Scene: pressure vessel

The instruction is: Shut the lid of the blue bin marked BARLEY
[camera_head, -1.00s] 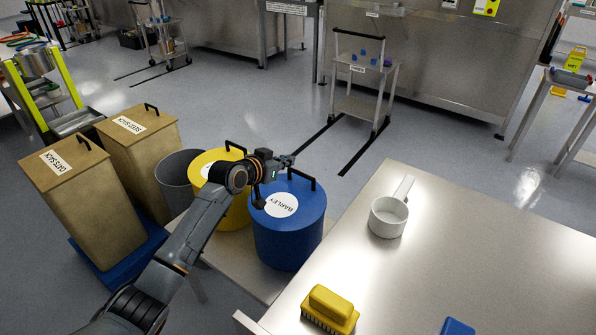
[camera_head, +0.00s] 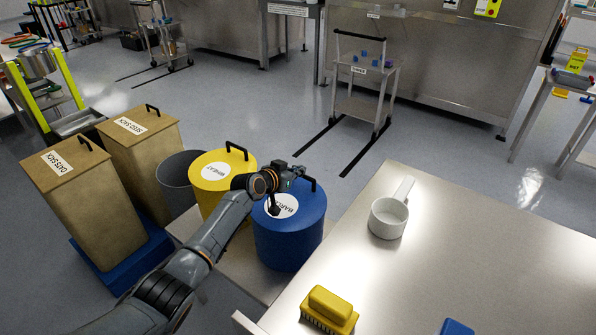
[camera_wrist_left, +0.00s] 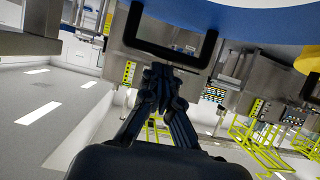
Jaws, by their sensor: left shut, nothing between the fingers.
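The blue bin marked BARLEY (camera_head: 290,245) stands on a low bench beside the steel table. Its round blue lid (camera_head: 312,205) lies over the top, with no gap that I can make out. The lid has a black handle (camera_head: 314,184) and a white label partly hidden by my wrist. My left gripper (camera_head: 300,171) is above the lid, beside the handle. In the left wrist view, my left gripper (camera_wrist_left: 161,82) is shut and empty. The black handle (camera_wrist_left: 208,50) shows close to the fingertips there, with the blue lid (camera_wrist_left: 240,22) behind it. My right gripper is out of view.
A yellow bin (camera_head: 213,171) stands left of the blue one, and a grey bin (camera_head: 176,190) beyond it. Two tan bins (camera_head: 85,205) are farther left. The steel table (camera_head: 450,240) on the right holds a white scoop (camera_head: 388,218) and a yellow brush (camera_head: 329,309).

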